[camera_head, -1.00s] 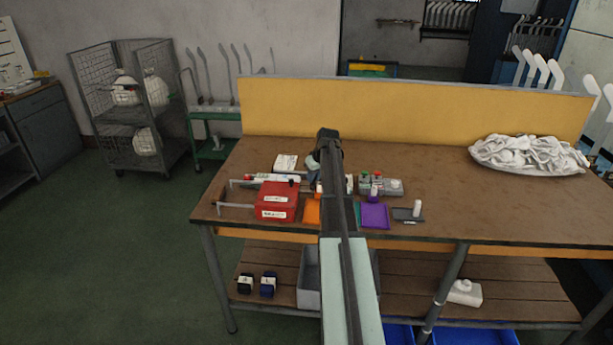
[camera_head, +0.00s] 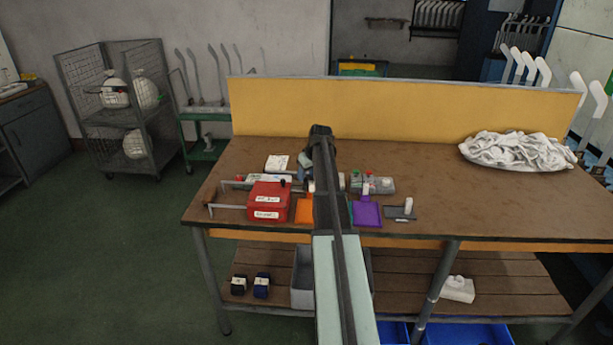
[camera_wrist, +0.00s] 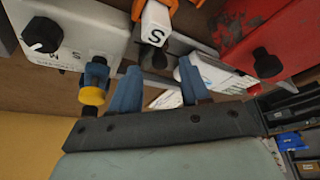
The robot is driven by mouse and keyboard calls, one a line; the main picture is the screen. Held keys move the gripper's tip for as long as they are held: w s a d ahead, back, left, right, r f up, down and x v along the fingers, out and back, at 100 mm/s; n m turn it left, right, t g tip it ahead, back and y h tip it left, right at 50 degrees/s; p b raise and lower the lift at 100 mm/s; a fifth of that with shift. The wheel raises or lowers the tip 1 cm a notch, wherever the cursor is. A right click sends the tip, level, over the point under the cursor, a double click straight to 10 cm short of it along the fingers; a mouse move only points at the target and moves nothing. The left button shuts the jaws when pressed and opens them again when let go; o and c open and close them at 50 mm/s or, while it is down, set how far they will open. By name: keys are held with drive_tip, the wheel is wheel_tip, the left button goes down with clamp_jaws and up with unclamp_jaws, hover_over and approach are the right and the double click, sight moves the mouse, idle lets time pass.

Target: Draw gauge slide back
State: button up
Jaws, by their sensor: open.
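My gripper (camera_wrist: 162,78) shows its two blue fingers apart in the wrist view, with nothing gripped between them. A white block marked S (camera_wrist: 155,24) lies beyond the fingertips, with a dark part below it. A blue and yellow piece (camera_wrist: 94,80) sits left of the left finger, beside a pale box with a black knob (camera_wrist: 42,35). A red box (camera_wrist: 262,30) with a black knob is at the right; it also shows in the head view (camera_head: 268,198), with metal rods reaching left from it. I cannot tell which part is the gauge slide. My arm hides the middle of the bench.
Orange (camera_head: 304,212) and purple (camera_head: 367,214) trays lie near the front edge. A yellow panel (camera_head: 400,112) stands along the back.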

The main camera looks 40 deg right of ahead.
drive_tip(key=v, duration=1.2)
drive_tip(key=shift+s+r, duration=0.15)
drive_tip(key=shift+r, duration=0.1)
drive_tip(key=shift+a, duration=0.1)
